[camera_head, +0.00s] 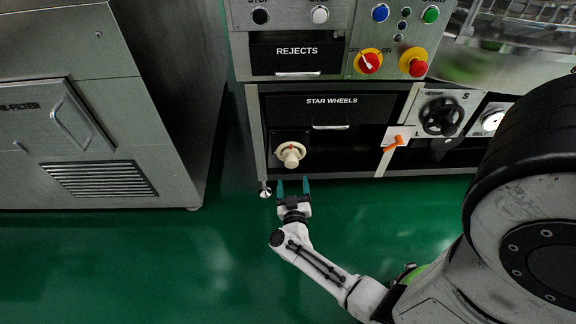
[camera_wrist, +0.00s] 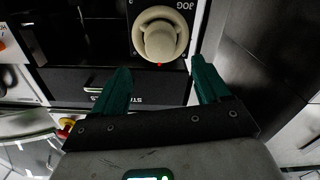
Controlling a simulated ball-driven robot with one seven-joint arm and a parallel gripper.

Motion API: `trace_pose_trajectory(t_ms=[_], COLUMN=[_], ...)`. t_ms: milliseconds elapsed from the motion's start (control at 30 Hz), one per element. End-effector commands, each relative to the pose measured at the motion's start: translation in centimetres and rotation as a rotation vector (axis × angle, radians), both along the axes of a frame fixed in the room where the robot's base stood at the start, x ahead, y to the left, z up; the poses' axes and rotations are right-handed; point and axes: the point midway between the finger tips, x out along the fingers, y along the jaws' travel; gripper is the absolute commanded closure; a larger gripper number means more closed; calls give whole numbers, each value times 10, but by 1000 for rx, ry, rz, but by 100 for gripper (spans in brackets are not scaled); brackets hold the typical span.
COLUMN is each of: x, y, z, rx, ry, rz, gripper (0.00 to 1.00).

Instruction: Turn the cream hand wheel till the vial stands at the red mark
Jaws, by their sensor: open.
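The cream hand wheel (camera_head: 290,153) sits on the dark lower panel of the machine, left of the "STAR WHEELS" drawer handle. In the wrist view the wheel (camera_wrist: 159,36) is at top centre, beside the word "JOG", with a small red spot on its rim. My gripper (camera_head: 293,181) is open and empty, just in front of and below the wheel, apart from it. Its two teal fingers (camera_wrist: 161,66) point toward the wheel in the wrist view. I cannot make out the vial or its red mark in either view.
A black hand wheel (camera_head: 441,116) and an orange lever (camera_head: 394,143) are right of the cream wheel. Red emergency button (camera_head: 417,67) and a red-yellow switch (camera_head: 368,63) are above. A steel cabinet (camera_head: 95,100) stands left. Green floor (camera_head: 180,260) is clear in front.

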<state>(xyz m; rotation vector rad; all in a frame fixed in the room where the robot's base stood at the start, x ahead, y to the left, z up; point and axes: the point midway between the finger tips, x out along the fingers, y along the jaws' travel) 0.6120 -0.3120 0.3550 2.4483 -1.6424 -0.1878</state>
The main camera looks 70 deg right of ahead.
Motion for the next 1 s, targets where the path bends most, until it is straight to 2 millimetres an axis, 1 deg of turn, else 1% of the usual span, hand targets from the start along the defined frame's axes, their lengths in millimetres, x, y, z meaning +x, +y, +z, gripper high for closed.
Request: trace_pose_trajectory(t_ms=[300,500,700,967,1000], x=[22,33,37,37,37], y=[-53,-78,-87,-88,-88], z=[-3,-1,0,1,1], rx=[-2,-1,0,0,0], ry=[-4,-4,-2,-2,-2], rz=[-1,2,4,4,4], gripper=[25,25,25,25,29])
